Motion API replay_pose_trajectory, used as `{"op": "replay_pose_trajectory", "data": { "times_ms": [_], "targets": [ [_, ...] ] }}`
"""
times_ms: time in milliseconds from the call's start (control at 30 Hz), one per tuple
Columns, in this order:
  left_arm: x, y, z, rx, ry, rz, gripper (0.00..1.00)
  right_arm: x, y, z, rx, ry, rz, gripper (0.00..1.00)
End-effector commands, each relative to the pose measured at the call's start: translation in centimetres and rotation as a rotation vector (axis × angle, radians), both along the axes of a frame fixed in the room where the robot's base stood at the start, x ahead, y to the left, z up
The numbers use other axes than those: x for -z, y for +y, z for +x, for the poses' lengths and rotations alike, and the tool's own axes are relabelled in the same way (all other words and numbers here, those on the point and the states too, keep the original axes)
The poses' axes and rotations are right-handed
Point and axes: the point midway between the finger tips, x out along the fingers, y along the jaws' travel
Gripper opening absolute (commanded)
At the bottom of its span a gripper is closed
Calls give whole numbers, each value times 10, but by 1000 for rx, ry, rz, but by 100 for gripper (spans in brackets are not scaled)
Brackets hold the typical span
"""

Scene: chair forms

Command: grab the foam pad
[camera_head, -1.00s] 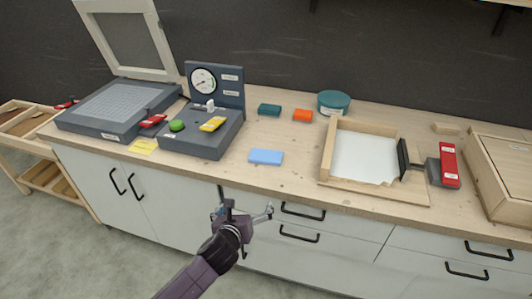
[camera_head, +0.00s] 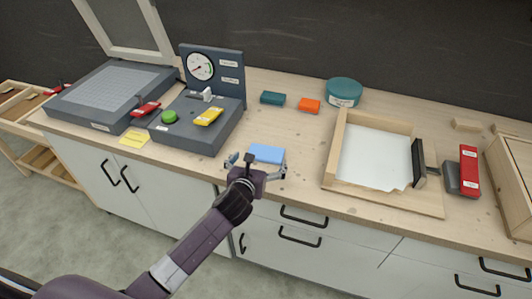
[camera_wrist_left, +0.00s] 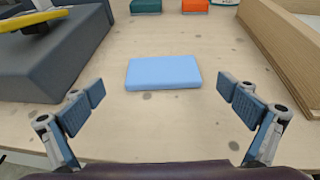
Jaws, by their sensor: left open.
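The foam pad looks to be the light blue flat block (camera_head: 267,153) lying on the wooden worktop near its front edge. In the left wrist view the blue pad (camera_wrist_left: 164,73) lies flat, centred ahead of the fingers. My left gripper (camera_head: 257,165) is at the counter's front edge, just in front of the pad. Its two fingers (camera_wrist_left: 160,108) are spread wide in the wrist view, with nothing between the tips. The pad is a little beyond them and does not look touched. My right gripper is not in view.
A grey gauge box (camera_head: 195,125) stands left of the pad. A wooden frame tray (camera_head: 335,150) stands to the right. Teal (camera_head: 273,98) and orange (camera_head: 309,105) blocks and a round teal tin (camera_head: 343,92) sit behind. Bare worktop surrounds the pad.

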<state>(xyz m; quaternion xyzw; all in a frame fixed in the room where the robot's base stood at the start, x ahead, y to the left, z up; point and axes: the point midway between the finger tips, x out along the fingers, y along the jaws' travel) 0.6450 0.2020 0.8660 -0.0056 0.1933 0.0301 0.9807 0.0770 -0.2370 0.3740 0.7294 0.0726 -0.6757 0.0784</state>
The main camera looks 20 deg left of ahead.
Motion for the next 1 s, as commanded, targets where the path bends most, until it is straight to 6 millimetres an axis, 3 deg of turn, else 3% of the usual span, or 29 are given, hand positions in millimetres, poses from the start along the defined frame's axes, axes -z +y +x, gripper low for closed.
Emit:
{"op": "replay_pose_trajectory", "data": {
  "times_ms": [167, 300, 633, 833, 1000],
  "targets": [
    [15, -4, 20, -1, 2, -5, 100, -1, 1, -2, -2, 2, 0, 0],
    [20, -2, 34, -1, 1, -2, 100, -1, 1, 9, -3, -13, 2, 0],
    [22, -2, 38, 1, 1, 0, 100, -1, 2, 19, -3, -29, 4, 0],
    [22, -2, 38, 1, 1, 0, 78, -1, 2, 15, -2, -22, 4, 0],
    [22, -2, 38, 1, 1, -1, 76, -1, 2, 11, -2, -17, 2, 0]
  ]
}}
